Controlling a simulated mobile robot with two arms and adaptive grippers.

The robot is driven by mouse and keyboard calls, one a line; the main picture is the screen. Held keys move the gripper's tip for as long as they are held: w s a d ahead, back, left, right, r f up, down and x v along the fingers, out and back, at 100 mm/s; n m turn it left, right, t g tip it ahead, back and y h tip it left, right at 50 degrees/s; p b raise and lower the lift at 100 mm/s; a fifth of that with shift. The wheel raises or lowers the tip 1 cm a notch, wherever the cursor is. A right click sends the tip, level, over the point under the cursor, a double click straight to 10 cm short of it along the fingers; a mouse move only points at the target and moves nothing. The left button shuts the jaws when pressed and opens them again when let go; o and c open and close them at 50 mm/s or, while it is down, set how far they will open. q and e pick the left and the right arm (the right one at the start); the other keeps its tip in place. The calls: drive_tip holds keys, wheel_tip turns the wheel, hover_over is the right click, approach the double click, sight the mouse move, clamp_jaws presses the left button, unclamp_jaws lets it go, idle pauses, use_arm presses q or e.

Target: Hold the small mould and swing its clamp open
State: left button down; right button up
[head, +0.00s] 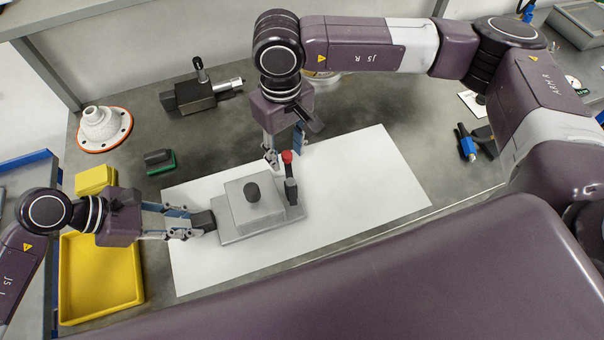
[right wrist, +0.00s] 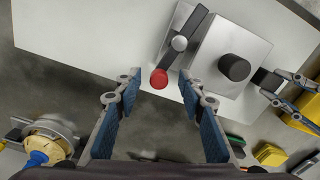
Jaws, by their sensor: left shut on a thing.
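The small mould is a grey metal block (head: 233,213) with a black round knob (head: 252,193) on top, standing on a white sheet. Its clamp (head: 291,188) is a dark lever with a red end (head: 287,156) at the mould's right side; in the right wrist view the red end (right wrist: 159,79) points towards my right gripper. My left gripper (head: 203,222) is shut on the mould's dark handle at its left side. My right gripper (head: 284,153) is open; in the right wrist view its fingertips (right wrist: 156,82) stand either side of the red end, apparently without touching it.
The white sheet (head: 375,175) is clear to the right. A yellow tray (head: 100,275) and yellow block (head: 95,179) lie at left. A green-based black block (head: 160,161), a white flanged cone (head: 103,127) and a dark vice-like device (head: 195,95) stand behind.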

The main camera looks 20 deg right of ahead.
wheel_tip(320, 180, up, 12)
idle(0.6)
use_arm(q)
drive_tip(key=c, duration=1.6)
unclamp_jaws()
